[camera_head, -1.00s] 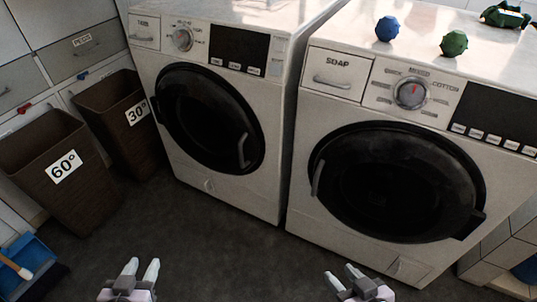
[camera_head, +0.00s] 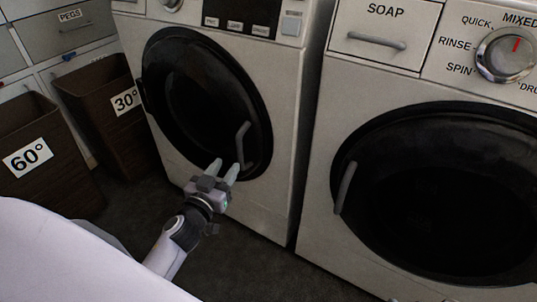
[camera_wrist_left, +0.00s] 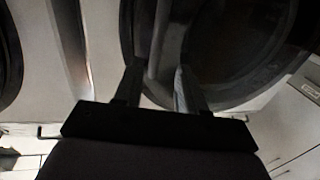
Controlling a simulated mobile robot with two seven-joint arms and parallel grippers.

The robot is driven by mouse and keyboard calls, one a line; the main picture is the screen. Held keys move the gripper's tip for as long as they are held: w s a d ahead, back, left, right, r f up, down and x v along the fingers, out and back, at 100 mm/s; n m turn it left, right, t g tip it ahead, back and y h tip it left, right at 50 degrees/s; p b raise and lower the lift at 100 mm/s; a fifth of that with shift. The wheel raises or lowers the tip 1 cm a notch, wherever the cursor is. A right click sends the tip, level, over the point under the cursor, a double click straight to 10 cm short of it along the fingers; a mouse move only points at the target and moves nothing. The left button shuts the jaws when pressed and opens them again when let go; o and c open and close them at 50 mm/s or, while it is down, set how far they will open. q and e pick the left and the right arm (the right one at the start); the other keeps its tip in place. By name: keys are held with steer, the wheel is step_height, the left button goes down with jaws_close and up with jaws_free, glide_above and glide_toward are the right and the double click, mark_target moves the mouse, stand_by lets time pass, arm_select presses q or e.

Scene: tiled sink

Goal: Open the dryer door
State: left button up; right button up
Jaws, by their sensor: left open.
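The left white machine (camera_head: 285,75) has a round black door (camera_head: 195,100), which is shut. Its grey bar handle (camera_head: 242,145) is on the door's right side. My left gripper (camera_head: 223,170) is open, in front of the door's lower right, with its fingertips close to the handle's lower end. In the left wrist view, the handle (camera_wrist_left: 160,40) runs down toward the gap between my open fingers (camera_wrist_left: 157,85). I cannot tell whether they touch it. My right gripper is out of view.
The right machine has a drawer marked SOAP (camera_head: 380,35) and a shut black door (camera_head: 440,200) with a handle at left. Two brown bins, marked 60° (camera_head: 40,150) and 30° (camera_head: 105,115), stand at left. Dark floor (camera_head: 245,265) is open in front.

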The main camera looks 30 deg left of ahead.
mark_target(238, 153)
arm_select(q)
steer(key=shift+w+d+f, duration=0.1)
steer(key=shift+w, duration=1)
steer(key=shift+w+a+b, duration=0.2)
steer(key=shift+w+b, duration=0.15)
steer(key=shift+w, duration=1.15)
steer(key=shift+w+a+b, duration=0.15)
steer(key=shift+w+b, duration=0.15)
steer(key=shift+w, duration=1.2)
jaws_close()
